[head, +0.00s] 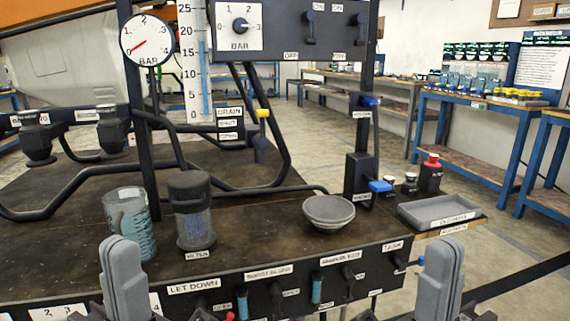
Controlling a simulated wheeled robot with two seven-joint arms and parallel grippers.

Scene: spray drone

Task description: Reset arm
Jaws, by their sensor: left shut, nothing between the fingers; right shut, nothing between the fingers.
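My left gripper (122,275) is at the lower left of the head view, fingers pointing up and pressed together. My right gripper (442,268) is at the lower right, also upright with its fingers together. Both are empty and stand in front of the dark workbench panel (250,285), apart from each other. No object is held. The lower parts of both arms are cut off by the bottom edge of the view.
Pipes, a pressure gauge (147,40) and a switch panel (290,30) rise behind. Several levers line the front panel.

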